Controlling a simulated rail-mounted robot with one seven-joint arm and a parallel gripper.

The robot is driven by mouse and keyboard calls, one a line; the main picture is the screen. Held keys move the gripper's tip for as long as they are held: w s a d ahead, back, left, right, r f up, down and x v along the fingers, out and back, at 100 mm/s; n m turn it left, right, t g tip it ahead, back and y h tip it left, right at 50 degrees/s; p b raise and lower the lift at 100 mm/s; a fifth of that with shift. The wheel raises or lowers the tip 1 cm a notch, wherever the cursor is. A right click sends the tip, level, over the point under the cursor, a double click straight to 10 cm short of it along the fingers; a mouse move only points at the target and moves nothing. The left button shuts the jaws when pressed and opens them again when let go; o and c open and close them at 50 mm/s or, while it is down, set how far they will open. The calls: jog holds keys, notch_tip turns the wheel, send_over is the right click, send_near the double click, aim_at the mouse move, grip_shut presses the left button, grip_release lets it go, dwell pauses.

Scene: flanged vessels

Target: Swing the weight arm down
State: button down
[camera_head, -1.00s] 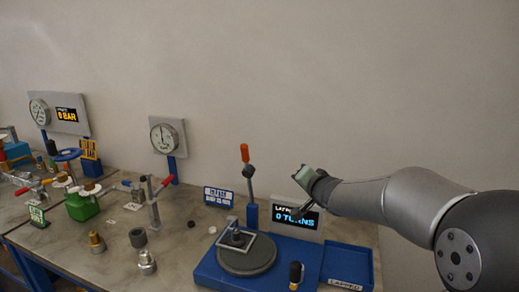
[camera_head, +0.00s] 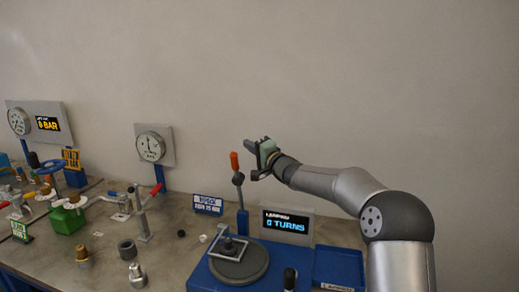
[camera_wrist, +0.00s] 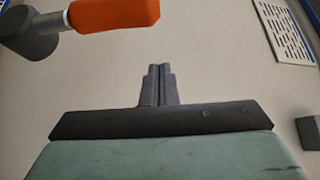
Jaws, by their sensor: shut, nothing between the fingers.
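The weight arm stands upright on a blue post (camera_head: 242,222), with an orange grip (camera_head: 234,161) at its top and a dark round weight (camera_head: 238,178) just below. In the wrist view, the orange grip (camera_wrist: 115,14) crosses the upper left, with the dark weight (camera_wrist: 30,35) at its left end. My gripper (camera_wrist: 158,72) is shut and empty, its fingertips apart from the grip in the picture. In the head view my gripper (camera_head: 249,144) is just right of the upper end of the weight arm.
A blue base holds a grey round plate (camera_head: 240,270) with a square frame on it. A display (camera_head: 287,226) reading 0 turns stands behind, and a blue tray (camera_head: 338,265) lies to the right. Fittings and valves crowd the bench at left. The space above is clear.

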jog(key=shift+s+a+f, duration=0.25)
jog(key=shift+s+a, duration=0.3)
jog(key=shift+s, duration=0.25)
jog(key=shift+s+a+f, duration=0.25)
jog(key=shift+s+a, duration=0.3)
jog(key=shift+s, duration=0.25)
